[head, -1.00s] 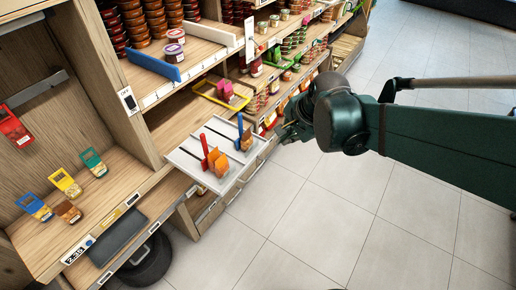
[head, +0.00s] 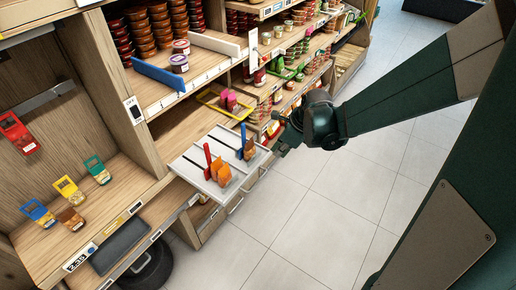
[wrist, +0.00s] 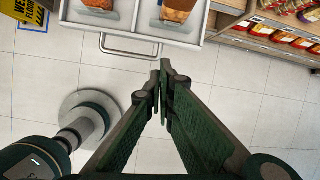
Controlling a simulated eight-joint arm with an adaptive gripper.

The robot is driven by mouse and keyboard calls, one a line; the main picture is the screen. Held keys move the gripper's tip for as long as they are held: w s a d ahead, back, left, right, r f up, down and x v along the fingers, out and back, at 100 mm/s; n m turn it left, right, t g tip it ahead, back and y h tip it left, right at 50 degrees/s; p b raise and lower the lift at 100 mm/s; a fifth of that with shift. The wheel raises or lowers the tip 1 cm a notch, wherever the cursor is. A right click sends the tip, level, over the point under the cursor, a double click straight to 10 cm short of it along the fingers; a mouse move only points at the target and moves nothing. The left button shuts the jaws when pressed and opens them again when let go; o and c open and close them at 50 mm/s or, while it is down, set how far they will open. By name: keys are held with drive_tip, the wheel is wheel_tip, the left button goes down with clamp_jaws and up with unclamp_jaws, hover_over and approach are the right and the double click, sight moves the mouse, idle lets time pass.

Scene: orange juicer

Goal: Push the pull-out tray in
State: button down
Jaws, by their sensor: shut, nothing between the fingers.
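The pull-out tray (head: 193,174) is a white divided tray that sticks out from the wooden shelf in the head view. It holds red and blue dividers and orange packs. In the wrist view its front edge (wrist: 175,31) and metal handle (wrist: 128,50) show at the top. My gripper (head: 278,133) is by the tray's right front corner in the head view. In the wrist view my gripper (wrist: 160,75) is shut and empty, with its fingertips just below and right of the handle, over the floor. I cannot tell whether it touches the tray.
Shelves with jars and tubs (head: 180,62) stand behind and beside the tray. A yellow-framed holder (head: 222,103) is just behind it. Colored packs (head: 68,188) sit on the left shelf. A yellow sign (wrist: 36,15) shows at upper left in the wrist view. The tiled floor (head: 300,220) in front is clear.

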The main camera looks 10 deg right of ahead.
drive_tip(key=shift+w+f+m, duration=0.3)
drive_tip(key=shift+f+m, duration=0.15)
drive_tip(key=shift+f, duration=0.1)
drive_tip(key=shift+w+f+m, duration=0.25)
drive_tip(key=shift+f+m, duration=0.2)
drive_tip(key=shift+f, duration=0.1)
drive_tip(key=shift+a+f, duration=0.1)
drive_tip(key=shift+f, duration=0.1)
drive_tip(key=w+a+f, duration=0.1)
drive_tip(key=f, duration=0.2)
drive_tip(key=w+a+f, duration=0.2)
drive_tip(key=f, duration=0.1)
drive_tip(key=w+a+f+b, duration=0.1)
drive_tip(key=f, duration=0.2)
drive_tip(key=shift+w+a, duration=0.7)
drive_tip(key=shift+w, duration=0.05)
drive_tip(key=b, duration=0.4)
approach(207, 137)
drive_tip(key=x, duration=0.5)
drive_tip(key=shift+w+f, duration=0.1)
drive_tip(key=shift+w, duration=0.1)
drive_tip(key=shift+w+a, duration=0.2)
drive_tip(key=shift+a, duration=0.05)
